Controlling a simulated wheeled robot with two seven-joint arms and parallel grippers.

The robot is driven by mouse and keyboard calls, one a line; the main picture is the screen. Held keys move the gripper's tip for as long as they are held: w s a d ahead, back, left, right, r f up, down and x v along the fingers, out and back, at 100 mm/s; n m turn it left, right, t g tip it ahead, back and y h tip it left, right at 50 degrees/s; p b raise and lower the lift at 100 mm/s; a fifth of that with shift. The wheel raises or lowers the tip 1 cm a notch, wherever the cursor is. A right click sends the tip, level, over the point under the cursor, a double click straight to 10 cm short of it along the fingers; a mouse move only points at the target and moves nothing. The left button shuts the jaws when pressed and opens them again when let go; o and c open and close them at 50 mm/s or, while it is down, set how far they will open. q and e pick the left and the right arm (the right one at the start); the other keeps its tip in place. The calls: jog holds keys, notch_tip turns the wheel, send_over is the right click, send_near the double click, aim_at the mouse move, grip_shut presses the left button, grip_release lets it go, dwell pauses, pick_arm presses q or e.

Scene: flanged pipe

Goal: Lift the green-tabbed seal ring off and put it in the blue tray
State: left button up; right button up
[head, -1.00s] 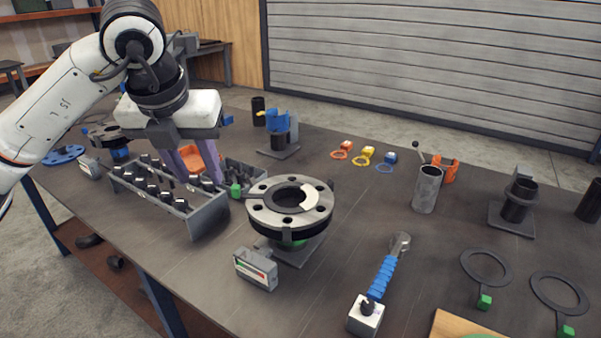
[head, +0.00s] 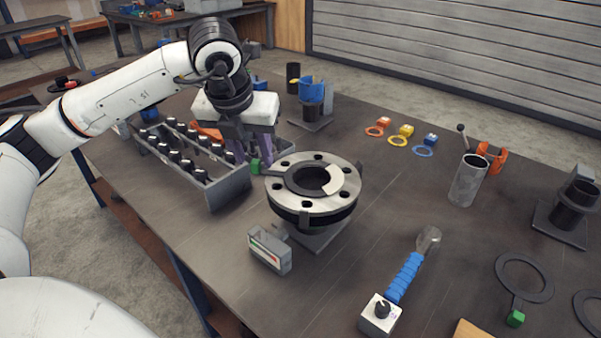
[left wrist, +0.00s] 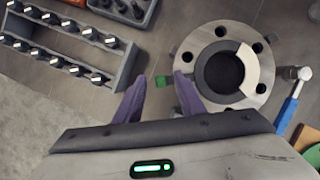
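A dark seal ring (head: 297,185) lies on the top face of a grey flange (head: 281,196), and a pale curved piece covers part of its right side. Its green tab (head: 255,167) sticks out past the flange's left edge; the tab also shows in the left wrist view (left wrist: 161,80). My left gripper (head: 256,162) points down at the tab, its purple fingers open and apart. In the left wrist view the tab appears between the fingertips (left wrist: 160,80), with no visible contact; the height gap cannot be told. I cannot make out a blue tray. My right gripper is not in view.
A grey rack of dark bolts (head: 228,186) stands close left of the flange. A small gauge box (head: 270,250) is in front, and a blue-handled tool (head: 404,277) lies to the right. Another green-tabbed ring (head: 515,318) lies at the lower right. Table between is clear.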

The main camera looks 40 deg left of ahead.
pick_arm(q)
jog(key=shift+w+f, duration=0.25)
jog(key=shift+f, duration=0.25)
grip_shut()
jog(key=shift+r, duration=0.3)
notch_tip(320, 180, up, 10)
jog(key=shift+f, duration=0.25)
jog(key=shift+r+p, duration=2.4)
jog(key=shift+r, duration=0.1)
